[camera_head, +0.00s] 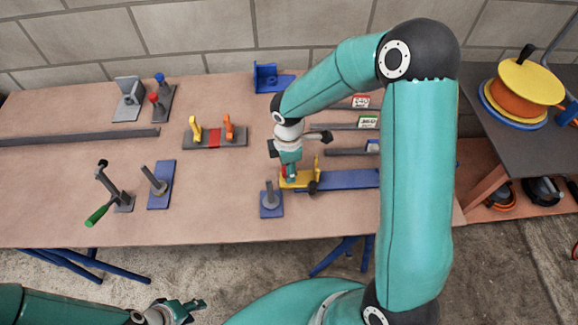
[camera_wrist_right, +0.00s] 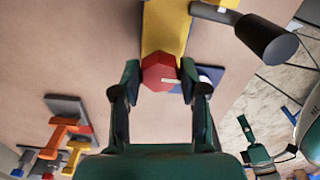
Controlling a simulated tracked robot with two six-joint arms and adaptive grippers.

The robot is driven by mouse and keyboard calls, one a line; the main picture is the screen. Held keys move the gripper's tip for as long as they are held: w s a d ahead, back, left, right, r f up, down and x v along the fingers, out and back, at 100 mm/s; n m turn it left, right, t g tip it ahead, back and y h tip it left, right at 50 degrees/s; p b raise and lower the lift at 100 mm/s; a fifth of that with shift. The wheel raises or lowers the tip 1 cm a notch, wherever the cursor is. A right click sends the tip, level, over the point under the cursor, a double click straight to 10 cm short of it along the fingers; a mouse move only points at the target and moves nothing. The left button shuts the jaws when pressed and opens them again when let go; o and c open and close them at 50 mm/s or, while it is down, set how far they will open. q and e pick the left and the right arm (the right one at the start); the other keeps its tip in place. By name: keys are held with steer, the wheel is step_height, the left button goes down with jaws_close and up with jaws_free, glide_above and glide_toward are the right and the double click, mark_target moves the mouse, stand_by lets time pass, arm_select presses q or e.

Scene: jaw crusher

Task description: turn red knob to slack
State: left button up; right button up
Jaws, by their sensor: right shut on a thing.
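The red knob (camera_wrist_right: 158,73) sits on a yellow block (camera_wrist_right: 165,28) and lies between the two fingers of my right gripper (camera_wrist_right: 160,88), which is shut on it. The knob has a pale mark on its side. In the head view my right gripper (camera_head: 289,174) reaches down onto the yellow block (camera_head: 302,180) at the end of a blue plate (camera_head: 345,180); the fingers mostly hide the knob there. My left gripper (camera_head: 186,310) is open and empty, low in front of the table's front edge.
A dark cylindrical handle (camera_wrist_right: 266,38) sticks out beside the yellow block. A blue base with a grey post (camera_head: 270,200) stands just left of it. My right arm covers the table's right part.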

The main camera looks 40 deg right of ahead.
steer(key=o, duration=1.1)
steer(key=shift+o, duration=0.2)
steer(key=shift+r, duration=0.1)
step_height(320, 180, up, 12)
